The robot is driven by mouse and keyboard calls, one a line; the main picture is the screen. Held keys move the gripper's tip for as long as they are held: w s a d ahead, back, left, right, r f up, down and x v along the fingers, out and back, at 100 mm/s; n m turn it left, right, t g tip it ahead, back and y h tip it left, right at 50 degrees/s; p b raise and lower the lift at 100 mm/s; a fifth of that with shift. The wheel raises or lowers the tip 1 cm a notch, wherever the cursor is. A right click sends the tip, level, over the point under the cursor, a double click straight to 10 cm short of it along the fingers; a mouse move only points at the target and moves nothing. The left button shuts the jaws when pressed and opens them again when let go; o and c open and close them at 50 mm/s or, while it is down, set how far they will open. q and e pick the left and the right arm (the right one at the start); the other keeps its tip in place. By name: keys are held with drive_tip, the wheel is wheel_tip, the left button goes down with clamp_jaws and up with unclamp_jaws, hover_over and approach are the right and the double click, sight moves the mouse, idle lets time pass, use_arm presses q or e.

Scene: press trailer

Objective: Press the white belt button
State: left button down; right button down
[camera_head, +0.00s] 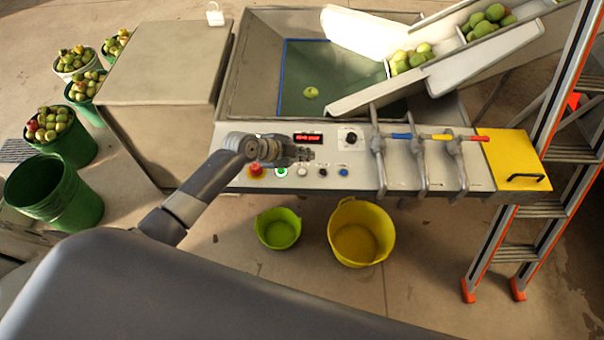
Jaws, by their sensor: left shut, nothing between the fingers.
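The white belt button (302,172) is a small pale round button in the row along the front of the control panel (365,178). It sits between a green-lit button (281,172) and a black button (322,172). My left gripper (305,154) reaches in from the left over the panel. It is shut and empty, its tips just behind the white button in the picture. I cannot tell its height above the panel. The white button shows clear of the fingers. My right gripper is not in view.
A red button (256,170) and a blue button (344,173) flank the row. A lit red display (308,138) lies behind the gripper. Valve handles (420,155) stand to the right, and a ladder (545,150) at far right. Green and yellow tubs (361,232) stand below.

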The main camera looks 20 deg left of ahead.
sight(303, 173)
use_arm(q)
wheel_tip(303, 173, down, 5)
drive_tip(key=b, duration=0.3)
drive_tip(key=shift+f+b, duration=0.1)
drive_tip(key=shift+b, duration=0.25)
idle(0.3)
idle(0.5)
drive_tip(key=shift+f+b, duration=0.35)
drive_tip(key=shift+b, duration=0.1)
